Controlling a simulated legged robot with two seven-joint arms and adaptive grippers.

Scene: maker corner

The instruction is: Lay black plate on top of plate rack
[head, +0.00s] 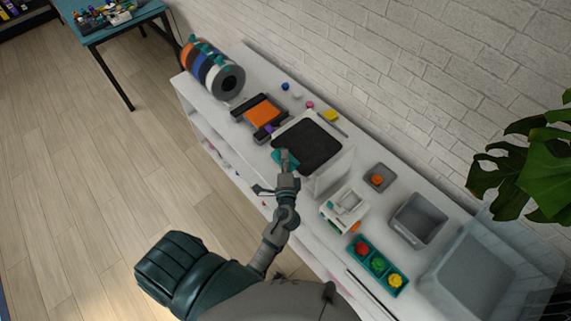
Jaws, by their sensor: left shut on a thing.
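The black plate (308,143) is a dark square sheet at the top of the white plate rack (329,174), near the middle of the head view. It covers most of the rack's top, and I cannot tell whether it fully rests there. My left gripper (286,160) is at the plate's near left edge, by a teal part, and is shut on the plate. The fingertips are small and partly hidden. My right gripper is not in view.
Left of the rack are a dark device with an orange plate (264,111) and a row of spools (212,69). Right of it are a small white machine (343,208), a teal tray with coloured pieces (359,242), a grey bin (419,218) and a clear bin (465,275).

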